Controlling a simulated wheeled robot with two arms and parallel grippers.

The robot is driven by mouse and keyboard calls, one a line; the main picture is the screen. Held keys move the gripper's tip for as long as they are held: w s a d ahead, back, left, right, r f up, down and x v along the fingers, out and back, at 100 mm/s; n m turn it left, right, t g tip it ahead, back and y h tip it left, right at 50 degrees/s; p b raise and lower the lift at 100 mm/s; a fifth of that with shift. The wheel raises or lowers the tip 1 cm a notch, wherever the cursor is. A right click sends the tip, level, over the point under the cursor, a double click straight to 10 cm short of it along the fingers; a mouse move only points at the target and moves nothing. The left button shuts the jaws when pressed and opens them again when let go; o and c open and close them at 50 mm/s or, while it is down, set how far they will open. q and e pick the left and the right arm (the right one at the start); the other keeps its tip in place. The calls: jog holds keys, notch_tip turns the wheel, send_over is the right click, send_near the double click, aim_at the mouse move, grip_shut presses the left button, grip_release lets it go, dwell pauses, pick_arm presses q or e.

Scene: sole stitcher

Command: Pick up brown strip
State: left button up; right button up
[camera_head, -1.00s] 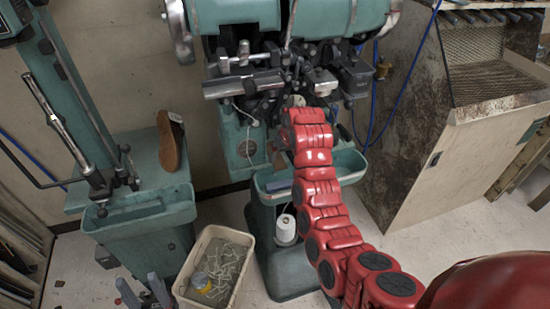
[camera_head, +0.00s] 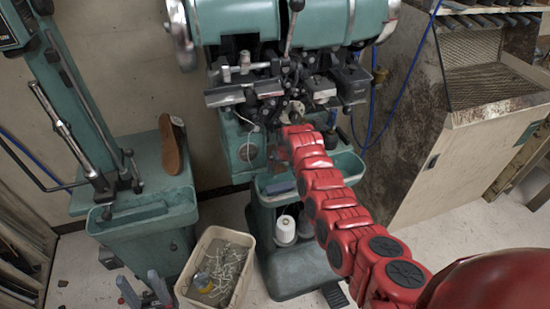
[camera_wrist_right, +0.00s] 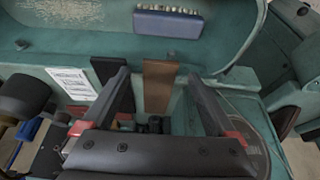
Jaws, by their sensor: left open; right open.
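In the right wrist view, a flat brown strip (camera_wrist_right: 159,86) stands out against the green machine body, between the fingers of my right gripper (camera_wrist_right: 157,76). The gripper is open, with a gap on each side of the strip. In the head view, the red right arm reaches the stitching machine (camera_head: 240,140), and its gripper is largely hidden there. I cannot make out the strip in that view. My left gripper (camera_head: 145,290) is open and empty at the bottom left edge of the head view.
A green tray (camera_head: 345,165) with a blue block (camera_head: 280,187) sits under the machine head. A brown shoe sole (camera_head: 171,145) stands on the green stand at left. A beige bin (camera_head: 240,295) of scraps and a white thread spool (camera_head: 285,228) are lower down.

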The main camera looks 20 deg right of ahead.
jog(key=shift+f, duration=0.25)
jog(key=c, duration=1.4)
jog(key=shift+c, duration=0.2)
jog(key=shift+r, duration=0.15)
